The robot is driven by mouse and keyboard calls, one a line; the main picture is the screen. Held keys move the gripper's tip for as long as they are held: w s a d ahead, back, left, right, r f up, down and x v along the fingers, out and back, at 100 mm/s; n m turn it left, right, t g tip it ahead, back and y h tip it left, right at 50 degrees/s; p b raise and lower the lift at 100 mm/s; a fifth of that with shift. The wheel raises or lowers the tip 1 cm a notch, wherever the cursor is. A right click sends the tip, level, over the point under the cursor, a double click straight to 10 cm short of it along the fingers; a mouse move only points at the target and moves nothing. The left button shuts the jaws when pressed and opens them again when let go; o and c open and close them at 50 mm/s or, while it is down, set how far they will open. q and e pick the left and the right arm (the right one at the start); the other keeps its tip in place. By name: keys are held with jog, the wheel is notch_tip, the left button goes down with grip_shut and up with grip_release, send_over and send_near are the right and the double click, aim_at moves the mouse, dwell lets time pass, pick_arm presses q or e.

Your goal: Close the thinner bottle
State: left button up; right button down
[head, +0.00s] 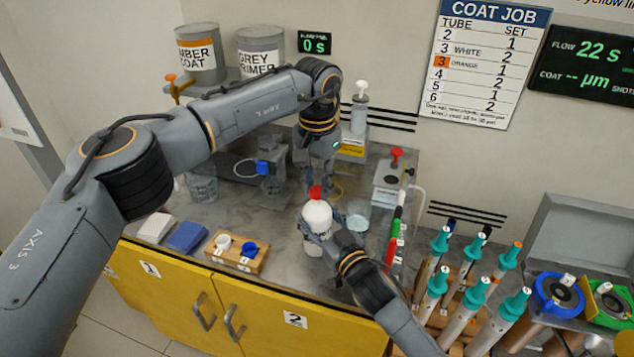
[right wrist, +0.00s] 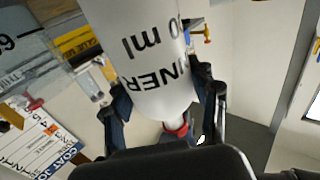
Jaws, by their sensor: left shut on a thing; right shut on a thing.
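The white thinner bottle (head: 317,216) stands out above the bench front, and my right gripper (head: 322,238) is shut around its body. In the right wrist view the bottle (right wrist: 150,60) sits between the two fingers, its printed label upside down. A red cap (head: 315,192) is at the top of the bottle, straight under my left gripper (head: 316,182), which points down and is shut on it. Red also shows at the neck end in the right wrist view (right wrist: 177,127). Whether the cap is fully seated I cannot tell.
A wooden block (head: 236,258) with a white and a blue cap lies at the bench's front edge. A glass beaker (head: 357,214) stands right of the bottle. Several teal-topped rods (head: 470,300) stand at the right. A red-knobbed device (head: 391,180) stands behind.

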pick_arm(q)
jog(key=o, duration=0.7)
jog(key=shift+r, duration=2.3)
jog(key=shift+c, duration=0.5)
